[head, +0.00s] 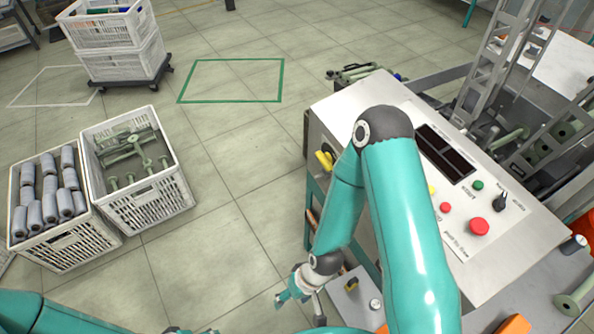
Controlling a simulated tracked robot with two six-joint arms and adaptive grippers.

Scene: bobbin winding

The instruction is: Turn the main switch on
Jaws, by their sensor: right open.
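The control cabinet (345,105) has a sloped white panel. A yellow handle (325,160) sits on its left side face, and I take it for the main switch; its exact setting is too small to read. A black rotary knob (500,202) is on the panel's right part. My right arm reaches across the front of the cabinet and hides part of the panel. My right gripper (300,298) is open and empty, below the yellow handle and apart from it. My left arm shows only at the lower left edge; its gripper is not in view.
The panel bears a red mushroom button (479,227), a green button (478,185) and a dark display (445,153). A crate of grey bobbins (70,247) and a crate of green spools (150,207) stand on the floor at left. The floor between them and the cabinet is clear.

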